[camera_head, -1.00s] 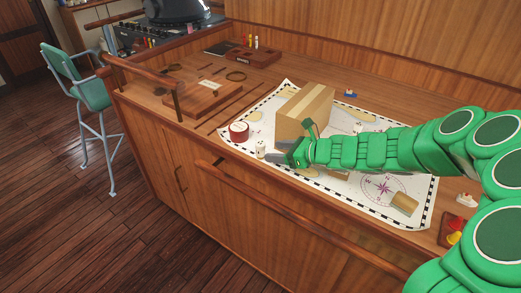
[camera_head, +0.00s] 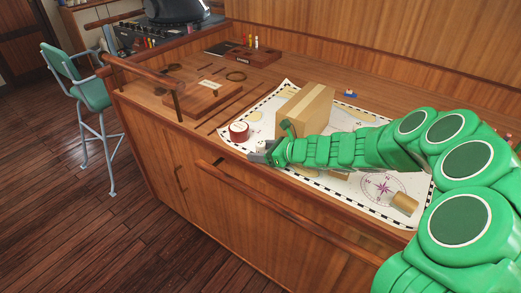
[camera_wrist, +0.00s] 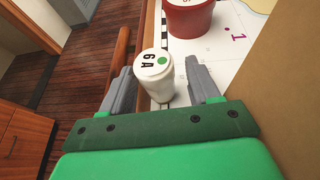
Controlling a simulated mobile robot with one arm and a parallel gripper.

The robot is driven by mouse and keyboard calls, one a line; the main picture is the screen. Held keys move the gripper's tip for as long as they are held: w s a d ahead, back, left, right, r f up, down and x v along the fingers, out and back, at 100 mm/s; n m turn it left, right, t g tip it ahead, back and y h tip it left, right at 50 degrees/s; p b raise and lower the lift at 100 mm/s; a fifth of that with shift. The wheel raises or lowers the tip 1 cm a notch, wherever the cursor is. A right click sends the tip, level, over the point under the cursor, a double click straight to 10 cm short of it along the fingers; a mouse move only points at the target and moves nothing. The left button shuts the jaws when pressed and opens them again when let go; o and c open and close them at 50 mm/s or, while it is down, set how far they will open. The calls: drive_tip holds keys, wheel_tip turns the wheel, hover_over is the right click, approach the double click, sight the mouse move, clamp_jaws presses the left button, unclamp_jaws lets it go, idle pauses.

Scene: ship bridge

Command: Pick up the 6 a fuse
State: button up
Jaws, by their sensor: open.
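The 6 A fuse (camera_wrist: 154,76) is a small white cylinder with "6 A" and a green dot on its top. In the wrist view it stands upright on the chart, between the two grey fingers of my gripper (camera_wrist: 163,85). The fingers are apart, with a visible gap on each side of the fuse. In the head view my gripper (camera_head: 262,156) is low over the chart's left front edge, and it hides the fuse there.
A red round container (camera_head: 239,131) stands just beyond the fuse. A cardboard box (camera_head: 306,110) stands close to the right of my gripper. The chart (camera_head: 340,195) lies along the counter's front edge, with a wooden rail (camera_head: 270,200) below it.

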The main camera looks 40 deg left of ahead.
drive_tip(key=shift+c, duration=0.4)
drive_tip(key=c, duration=0.9)
